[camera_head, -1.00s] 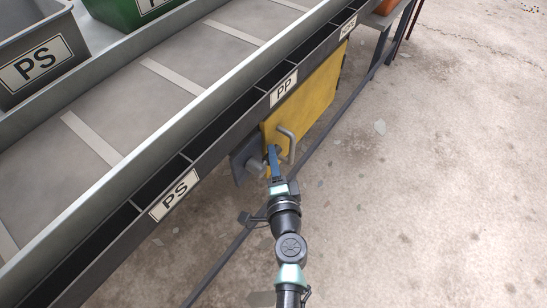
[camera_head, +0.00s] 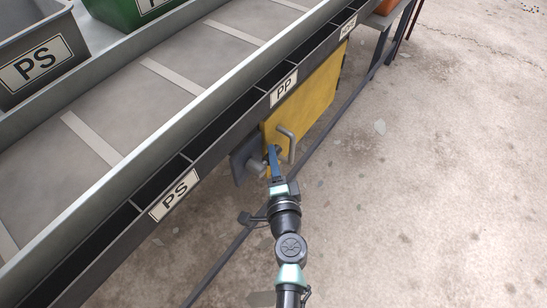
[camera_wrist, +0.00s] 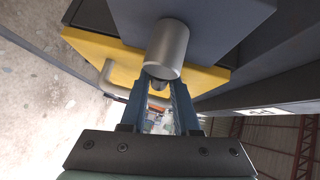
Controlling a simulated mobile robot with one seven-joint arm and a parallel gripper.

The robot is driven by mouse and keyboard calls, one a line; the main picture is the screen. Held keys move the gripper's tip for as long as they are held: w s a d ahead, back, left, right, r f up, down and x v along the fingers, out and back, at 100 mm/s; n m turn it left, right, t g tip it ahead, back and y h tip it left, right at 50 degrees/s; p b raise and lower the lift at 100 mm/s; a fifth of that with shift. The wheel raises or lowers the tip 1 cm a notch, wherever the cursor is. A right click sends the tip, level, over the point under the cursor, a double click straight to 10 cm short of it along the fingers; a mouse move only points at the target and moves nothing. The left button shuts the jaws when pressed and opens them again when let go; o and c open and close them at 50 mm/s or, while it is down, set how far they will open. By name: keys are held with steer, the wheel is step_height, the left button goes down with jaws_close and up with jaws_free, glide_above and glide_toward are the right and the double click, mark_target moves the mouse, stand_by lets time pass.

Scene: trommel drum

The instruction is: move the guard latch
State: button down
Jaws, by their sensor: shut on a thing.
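The guard latch is a grey cylindrical knob (camera_wrist: 167,50) on a dark grey block beside the yellow guard panel. In the head view the knob (camera_head: 256,167) sits at the panel's lower left corner. The yellow guard (camera_head: 305,105) hangs below the conveyor edge and carries a bent grey handle (camera_head: 287,144), which also shows in the wrist view (camera_wrist: 118,80). My gripper (camera_wrist: 160,85) has its blue fingers closed in at the knob's end, shut on the latch. The fingertips are partly hidden behind the knob in the wrist view. In the head view my gripper (camera_head: 272,152) is just left of the handle.
The conveyor (camera_head: 150,100) with its slotted, labelled edge runs diagonally above the guard. A grey PS bin (camera_head: 38,60) and a green bin (camera_head: 120,12) stand at upper left. A dark rail (camera_head: 330,130) runs low along the frame. The concrete floor (camera_head: 440,180) at right is open.

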steer(key=shift+r+p, duration=0.15)
steer(key=shift+p, duration=0.8)
steer(key=m+g+p, duration=0.1)
steer(key=p, duration=0.4)
steer(key=m+g+y+p, duration=0.1)
steer(key=g+p, duration=0.1)
steer(key=p, duration=0.2)
steer(key=shift+s+f+m+g+p, duration=0.1)
steer(key=shift+f+m+g+p, duration=0.2)
steer(key=shift+f+p, duration=0.1)
steer(key=shift+s+a+f+m+g+y, duration=0.5)
steer(key=shift+m+g+y, duration=0.4)
steer(key=shift+g, duration=0.55)
steer(key=shift+s+a+f+m+g+y, duration=0.25)
steer(key=shift+s+f+m+g+y, duration=0.2)
steer(key=shift+f+m+g+y, duration=0.75)
steer(key=shift+s+a+f+m+g+y, duration=0.15)
steer(key=shift+s+a+m+g+y, duration=0.4)
steer(key=shift+g, duration=1.2)
steer(key=shift+d, duration=0.15)
